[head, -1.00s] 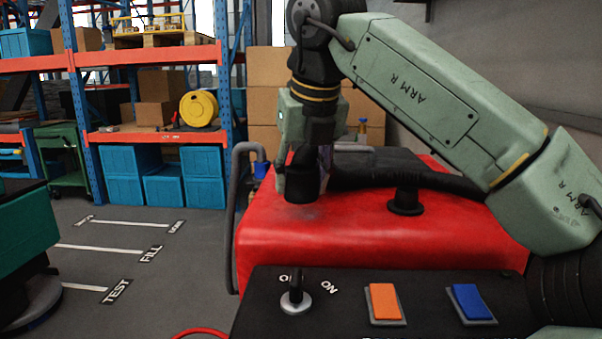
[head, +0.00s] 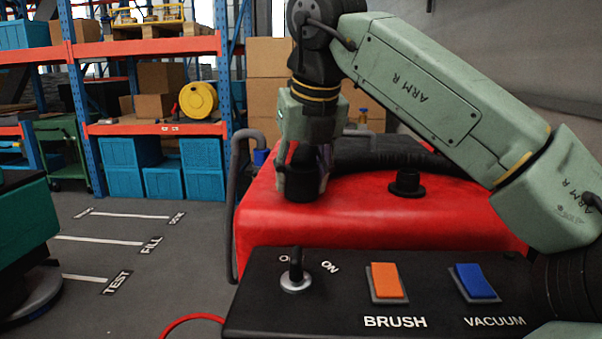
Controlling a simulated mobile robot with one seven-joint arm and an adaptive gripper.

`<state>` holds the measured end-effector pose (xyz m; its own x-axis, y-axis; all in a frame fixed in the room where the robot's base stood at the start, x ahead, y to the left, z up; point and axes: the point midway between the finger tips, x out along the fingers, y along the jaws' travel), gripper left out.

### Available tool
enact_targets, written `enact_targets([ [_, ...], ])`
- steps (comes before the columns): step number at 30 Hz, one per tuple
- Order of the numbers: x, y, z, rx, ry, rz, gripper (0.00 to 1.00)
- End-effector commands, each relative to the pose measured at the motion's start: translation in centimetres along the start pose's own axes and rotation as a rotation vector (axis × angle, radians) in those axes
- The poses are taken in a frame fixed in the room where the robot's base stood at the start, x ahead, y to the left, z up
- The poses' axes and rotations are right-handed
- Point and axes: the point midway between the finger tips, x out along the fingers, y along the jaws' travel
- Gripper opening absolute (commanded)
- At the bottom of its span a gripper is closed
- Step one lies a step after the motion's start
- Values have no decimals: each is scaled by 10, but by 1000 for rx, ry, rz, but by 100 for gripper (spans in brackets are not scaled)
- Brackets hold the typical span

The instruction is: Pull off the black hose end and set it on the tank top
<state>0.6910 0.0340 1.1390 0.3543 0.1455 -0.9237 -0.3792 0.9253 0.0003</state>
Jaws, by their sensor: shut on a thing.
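My gripper (head: 304,187) is shut on the black hose end (head: 301,160), a dark upright cuff, left of centre in the head view. The fingers hide part of it. It shows against the red tank top (head: 350,215), near the tank's left side. I cannot tell whether its lower rim touches the tank or hangs just above it. The black ribbed hose (head: 385,152) lies behind and to the right, partly hidden by my arm. A short black flanged stub (head: 405,184) stands bare on the tank top, right of my gripper.
A grey hose (head: 233,200) runs down the tank's left side. Bare red surface lies between gripper and stub. Shelving (head: 150,128) stands behind left.

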Motion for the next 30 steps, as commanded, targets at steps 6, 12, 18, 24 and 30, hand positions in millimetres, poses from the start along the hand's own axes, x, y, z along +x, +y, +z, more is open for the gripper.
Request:
enact_targets([
  [6, 0, 0, 0, 0, 0, 0, 53],
  [12, 0, 0, 0, 0, 0, 0, 65],
  [18, 0, 0, 0, 0, 0, 0, 66],
  [24, 0, 0, 0, 0, 0, 0, 79],
  [30, 0, 0, 0, 0, 0, 0, 85],
])
